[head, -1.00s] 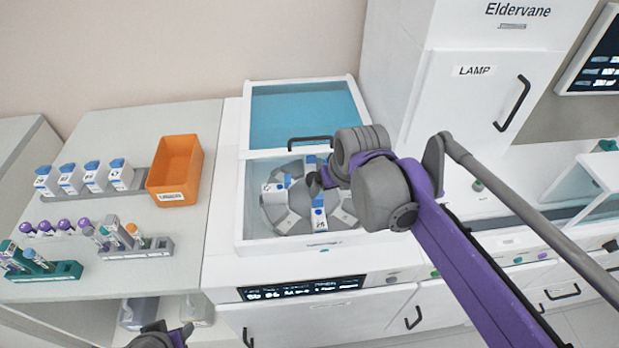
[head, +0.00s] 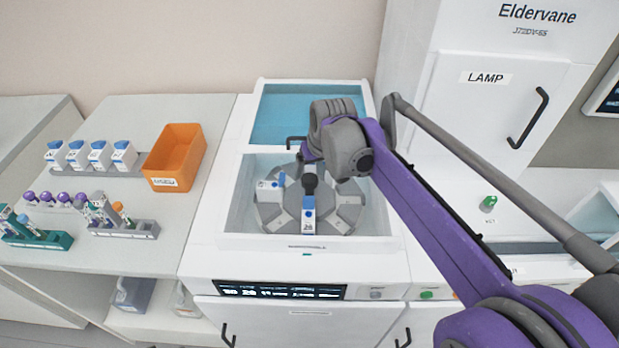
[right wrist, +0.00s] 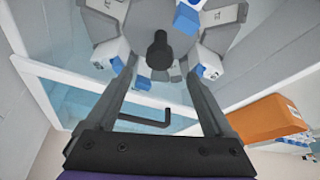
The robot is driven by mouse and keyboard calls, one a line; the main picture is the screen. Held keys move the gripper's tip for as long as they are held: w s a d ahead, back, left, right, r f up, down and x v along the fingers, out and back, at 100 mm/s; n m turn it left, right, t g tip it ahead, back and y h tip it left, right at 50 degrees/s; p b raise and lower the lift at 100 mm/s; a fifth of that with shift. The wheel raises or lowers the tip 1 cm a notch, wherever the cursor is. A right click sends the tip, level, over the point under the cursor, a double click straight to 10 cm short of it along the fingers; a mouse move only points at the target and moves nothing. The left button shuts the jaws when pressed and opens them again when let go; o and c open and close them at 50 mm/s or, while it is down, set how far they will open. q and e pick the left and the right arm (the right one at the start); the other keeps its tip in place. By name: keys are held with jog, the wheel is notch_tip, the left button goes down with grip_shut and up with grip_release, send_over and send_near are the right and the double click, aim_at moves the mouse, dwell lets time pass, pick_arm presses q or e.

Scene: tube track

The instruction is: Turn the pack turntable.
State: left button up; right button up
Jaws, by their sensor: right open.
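The pack turntable (head: 278,211) is a grey wheel in the open white bay of the machine. White packs with blue tops, such as the front pack (head: 308,218), sit around it. A black knob (head: 309,182) stands at its centre. In the right wrist view the turntable (right wrist: 150,14) is seen close up, with its knob (right wrist: 160,50) between the fingers in the picture. My right gripper (right wrist: 162,75) is open and empty; contact with the knob cannot be seen. In the head view my right wrist hides the fingers and the turntable's back right part. My left gripper is not in view.
The raised blue-tinted lid (head: 300,108) with a dark handle stands behind the bay. White bay walls (head: 236,200) surround the turntable. An orange bin (head: 175,157) and tube racks (head: 125,229) are on the left counter. The LAMP cabinet (head: 490,105) stands right.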

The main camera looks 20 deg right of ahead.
aim_at(310, 178)
jog(key=x, duration=0.6)
jog(key=shift+w+d+f, duration=0.1)
jog(key=shift+f, duration=0.25)
grip_shut()
